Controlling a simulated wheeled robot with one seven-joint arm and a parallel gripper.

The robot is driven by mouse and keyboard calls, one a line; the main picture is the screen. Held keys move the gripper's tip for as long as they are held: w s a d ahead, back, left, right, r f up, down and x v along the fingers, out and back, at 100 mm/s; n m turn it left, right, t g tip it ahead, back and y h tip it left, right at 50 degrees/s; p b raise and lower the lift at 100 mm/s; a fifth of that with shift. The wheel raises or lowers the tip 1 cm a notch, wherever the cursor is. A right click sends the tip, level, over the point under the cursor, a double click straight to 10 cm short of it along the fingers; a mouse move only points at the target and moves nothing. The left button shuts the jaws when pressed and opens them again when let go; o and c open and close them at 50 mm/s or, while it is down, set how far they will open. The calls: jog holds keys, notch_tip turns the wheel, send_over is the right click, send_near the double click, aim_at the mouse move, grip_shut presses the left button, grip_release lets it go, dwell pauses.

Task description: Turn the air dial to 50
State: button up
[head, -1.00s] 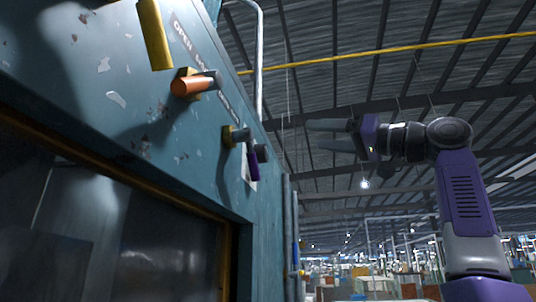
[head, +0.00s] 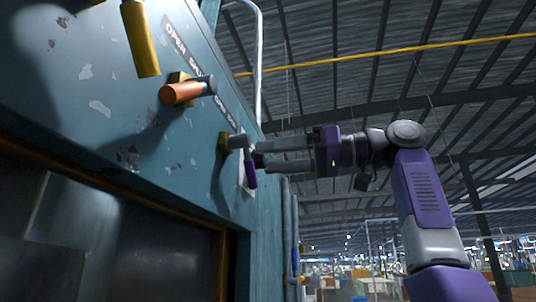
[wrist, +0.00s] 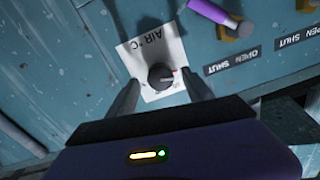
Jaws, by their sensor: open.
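The air dial (wrist: 160,75) is a small dark round knob on a white plate (wrist: 148,48) marked "AIR °C", seen upside down in the wrist view. A small light and reddish mark shows at the knob's right side; the scale figures are too small to read. My gripper (wrist: 163,86) is open, with one finger on each side of the knob, and I cannot tell whether either touches it. In the head view my gripper (head: 256,151) reaches the blue panel by the edge of the white plate (head: 242,178); the dial itself is not clear there.
An orange-handled lever (head: 181,93) and a yellow handle (head: 141,40) are farther along the panel. Open space lies right of the panel.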

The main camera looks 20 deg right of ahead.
jog(key=shift+w+a, duration=0.4)
jog(key=shift+a, duration=0.2)
grip_shut()
